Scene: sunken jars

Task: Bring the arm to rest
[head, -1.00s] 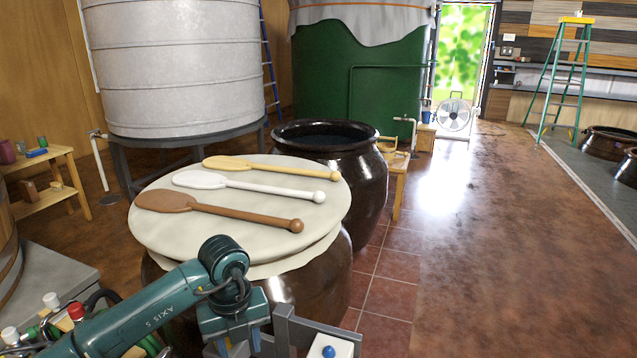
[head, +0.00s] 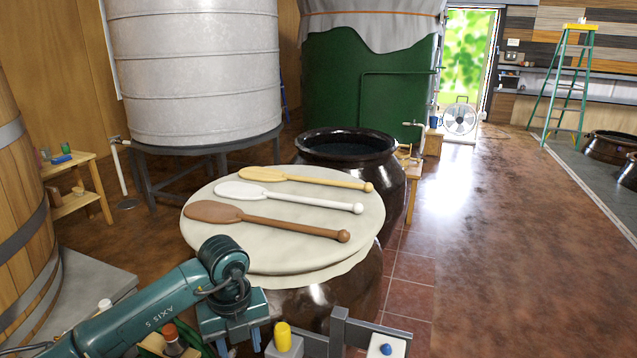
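My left arm (head: 150,308) is teal and comes in from the lower left. Its wrist is bent down in front of the covered jar. My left gripper (head: 238,342) points down at the bottom edge; its two fingers show with a gap between them, and the tips are cut off. I see nothing held between them. My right gripper is not in view. A brown paddle (head: 265,222), a white paddle (head: 285,197) and a yellow paddle (head: 310,180) lie side by side on the pale round lid (head: 270,260) of a dark brown jar (head: 365,288).
An open dark jar (head: 392,172) stands behind the covered one. A wooden barrel (head: 25,215) is at the left. A grey rack with a yellow-capped piece (head: 283,337) shows at the bottom. The floor (head: 510,230) at the right is clear. A green ladder (head: 568,85) stands farther back.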

